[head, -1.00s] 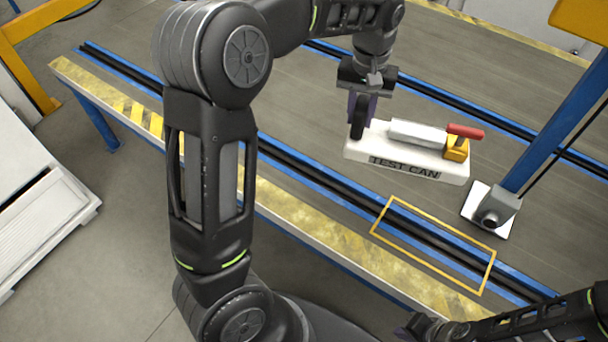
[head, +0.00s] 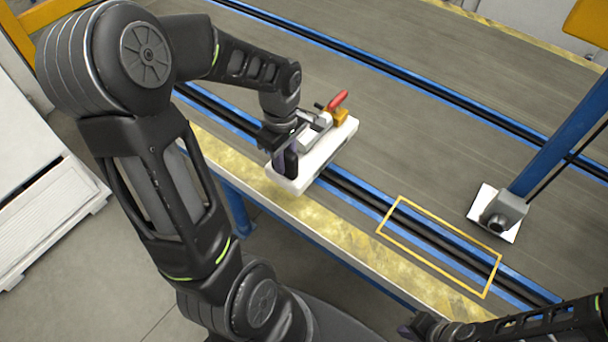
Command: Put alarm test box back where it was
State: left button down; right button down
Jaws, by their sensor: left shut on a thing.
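The alarm test box (head: 335,149) is a white slab with a grey cylinder, an orange block and a red handle on top. My left gripper (head: 287,155) is shut on its near left end. The box is turned diagonally and lies over the blue and black rail and the yellow edge strip; I cannot tell whether it touches them. The lettering on its side is not visible now. A yellow rectangular outline (head: 396,203) is marked across the near rail, to the right of the box, and is empty. My right arm shows at the bottom right; its fingertips are not clearly visible.
The grey conveyor surface (head: 400,130) behind the rail is clear. A blue post (head: 560,150) with a grey device on a white plate (head: 495,213) stands at the right. White panels (head: 45,215) lie on the floor at the left.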

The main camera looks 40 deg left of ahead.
aim_at(286, 182)
pick_arm(q)
notch_tip(286, 182, down, 6)
jog(key=shift+r+b, duration=0.2)
jog(key=shift+b, duration=0.15)
jog(key=shift+f, duration=1.85)
jog(key=shift+b, duration=0.3)
jog(key=shift+f, duration=0.15)
jog(key=c, duration=1.2)
grip_release()
jog(key=shift+o, duration=0.2)
